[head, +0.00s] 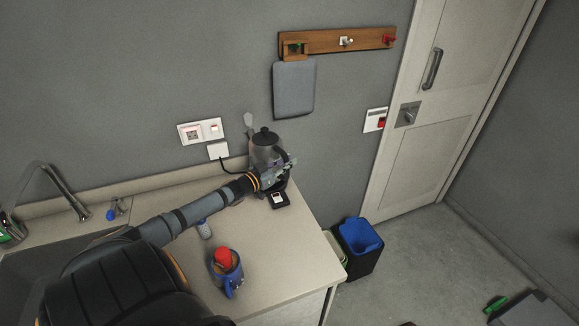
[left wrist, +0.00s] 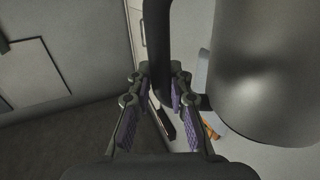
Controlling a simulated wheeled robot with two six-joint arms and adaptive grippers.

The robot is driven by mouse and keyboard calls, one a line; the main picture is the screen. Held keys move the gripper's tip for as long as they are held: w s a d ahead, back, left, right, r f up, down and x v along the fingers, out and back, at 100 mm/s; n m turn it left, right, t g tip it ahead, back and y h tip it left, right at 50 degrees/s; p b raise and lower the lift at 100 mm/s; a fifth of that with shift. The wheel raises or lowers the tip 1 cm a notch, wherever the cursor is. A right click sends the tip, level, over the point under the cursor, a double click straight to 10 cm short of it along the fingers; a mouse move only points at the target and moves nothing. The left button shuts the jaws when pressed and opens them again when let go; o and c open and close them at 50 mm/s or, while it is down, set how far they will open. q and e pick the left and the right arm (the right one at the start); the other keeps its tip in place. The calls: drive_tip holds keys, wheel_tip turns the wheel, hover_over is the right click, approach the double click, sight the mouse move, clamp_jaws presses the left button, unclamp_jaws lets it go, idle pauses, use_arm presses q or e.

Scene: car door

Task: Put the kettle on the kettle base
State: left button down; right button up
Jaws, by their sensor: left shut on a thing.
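In the left wrist view the purple-padded fingers of the left gripper (left wrist: 160,100) lie on both sides of the handle, beside the metallic kettle (left wrist: 272,65). The kettle base (head: 280,202) appears as a black piece with a small white panel just below the gripper. The arm hides the kettle's bottom, so I cannot tell whether they touch. My right gripper is not in view.
A blue mug (head: 229,280) with a red item in it stands at the counter's front. A sink with a tap (head: 60,180) is at left. The counter (head: 290,250) is clear right of the mug.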

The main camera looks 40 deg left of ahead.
use_arm(q)
wheel_tip(320, 180, down, 2)
drive_tip(key=shift+a+f+b, duration=0.15)
drive_tip(key=shift+f+b, duration=0.1)
drive_tip(key=shift+b, duration=0.25)
drive_tip(key=shift+w+f, duration=0.1)
drive_tip(key=shift+f, duration=0.3)
drive_tip(key=c, duration=1.6)
unclamp_jaws()
drive_tip(key=shift+f, duration=0.15)
drive_tip(key=shift+c, duration=0.2)
drive_tip(key=o, duration=0.4)
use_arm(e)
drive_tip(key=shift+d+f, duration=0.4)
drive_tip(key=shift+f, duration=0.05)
use_arm(q)
drive_tip(key=shift+s+r+p, duration=0.2)
drive_tip(key=shift+s+p, duration=0.1)
drive_tip(key=shift+p, duration=0.1)
drive_tip(key=s+p, duration=0.4)
drive_tip(key=p, duration=0.1)
drive_tip(key=s+p, duration=0.2)
drive_tip(key=s, duration=0.1)
drive_tip(key=shift+s+a+f, duration=0.1)
drive_tip(key=shift+a, duration=0.25)
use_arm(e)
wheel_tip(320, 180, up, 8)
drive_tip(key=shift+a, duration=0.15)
